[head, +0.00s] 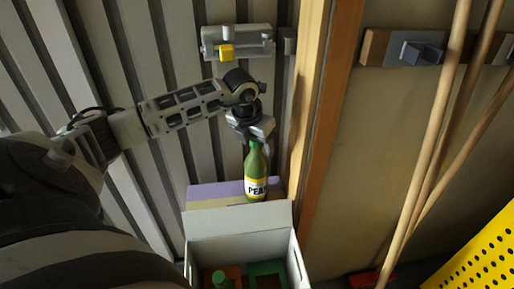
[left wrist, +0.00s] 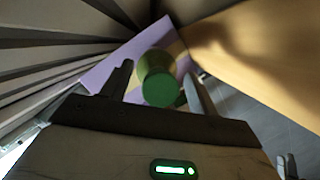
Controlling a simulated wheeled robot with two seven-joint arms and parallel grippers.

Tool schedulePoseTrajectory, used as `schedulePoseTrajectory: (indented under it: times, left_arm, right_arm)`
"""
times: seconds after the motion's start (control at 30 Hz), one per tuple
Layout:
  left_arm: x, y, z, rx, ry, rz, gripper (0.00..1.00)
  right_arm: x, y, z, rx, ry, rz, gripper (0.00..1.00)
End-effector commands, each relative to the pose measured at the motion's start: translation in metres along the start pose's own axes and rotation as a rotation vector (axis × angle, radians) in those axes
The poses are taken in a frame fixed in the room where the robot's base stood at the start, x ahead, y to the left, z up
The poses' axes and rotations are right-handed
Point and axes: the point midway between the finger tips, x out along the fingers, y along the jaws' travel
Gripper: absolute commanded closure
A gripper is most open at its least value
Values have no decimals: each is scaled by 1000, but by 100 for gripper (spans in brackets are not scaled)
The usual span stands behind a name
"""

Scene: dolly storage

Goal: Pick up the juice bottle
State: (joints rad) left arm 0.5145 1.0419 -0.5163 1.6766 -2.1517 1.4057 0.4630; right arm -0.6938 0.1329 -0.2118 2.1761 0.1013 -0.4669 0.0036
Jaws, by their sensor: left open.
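The juice bottle (head: 256,174) is green with a yellow and white label reading "PEA". It stands upright on a purple and tan box (head: 206,193) behind the open crate. My left gripper (head: 251,136) is above the bottle, at its cap. In the left wrist view the bottle's green cap (left wrist: 160,90) lies between the two fingers of my left gripper (left wrist: 163,92). The fingers are open, one on each side, with a gap visible. Whether either finger touches the bottle is unclear. My right gripper is not in view.
A white crate (head: 222,220) at the bottom holds another green bottle (head: 220,279) and coloured items. A wooden post (head: 309,110) rises close to the right of the bottle. Corrugated wall lies behind. Wooden poles (head: 436,140) and a yellow perforated panel (head: 480,255) are at right.

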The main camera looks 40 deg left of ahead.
Motion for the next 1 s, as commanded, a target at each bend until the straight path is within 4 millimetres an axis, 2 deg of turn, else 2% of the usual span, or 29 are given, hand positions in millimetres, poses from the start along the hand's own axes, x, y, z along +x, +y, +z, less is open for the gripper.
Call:
schedulePoseTrajectory:
  times: [0.1, 0.33, 0.37, 0.5, 0.57, 1.0]
  left_arm:
    - [10, 0, 0, 0, 0, 0, 40]
    - [12, 0, 0, 0, -1, 0, 40]
    - [12, 0, 0, 0, -1, 0, 46]
    - [12, 0, 0, 0, -1, 0, 84]
    - [12, 0, 0, 1, 0, 0, 100]
    - [11, 0, -1, 1, 4, 1, 100]
  right_arm:
    - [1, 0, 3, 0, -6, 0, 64]
    - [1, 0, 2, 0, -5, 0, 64]
    - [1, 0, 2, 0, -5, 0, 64]
    - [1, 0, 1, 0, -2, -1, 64]
    - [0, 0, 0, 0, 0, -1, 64]
    - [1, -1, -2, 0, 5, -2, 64]
